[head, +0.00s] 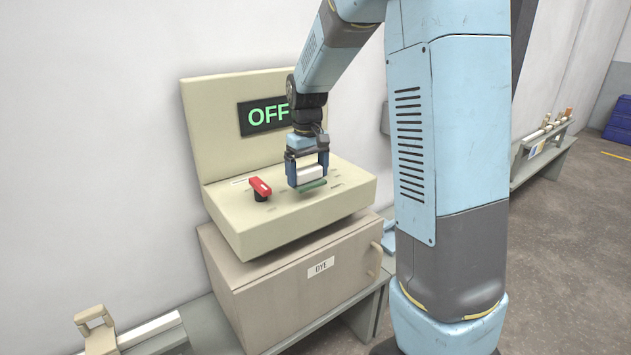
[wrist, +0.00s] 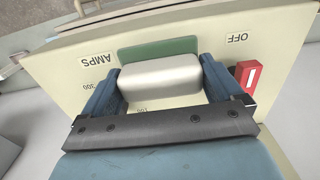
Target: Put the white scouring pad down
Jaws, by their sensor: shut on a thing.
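My gripper (head: 308,178) is shut on a white block, the white scouring pad (head: 309,173), over the sloping top of the cream control console. In the wrist view the pad (wrist: 160,77) lies across between the two blue fingers. A green strip (head: 312,186) shows directly below the pad in the head view, and beyond it in the wrist view (wrist: 158,49). I cannot tell whether the green strip is part of the pad or a separate piece, nor whether it touches the console.
The cream console (head: 335,205) stands on a cabinet marked DYE (head: 300,280). A red-handled switch (head: 260,187) is left of my gripper in the head view. A display (head: 265,114) behind reads OFF. A bench (head: 545,150) with several items stands at right.

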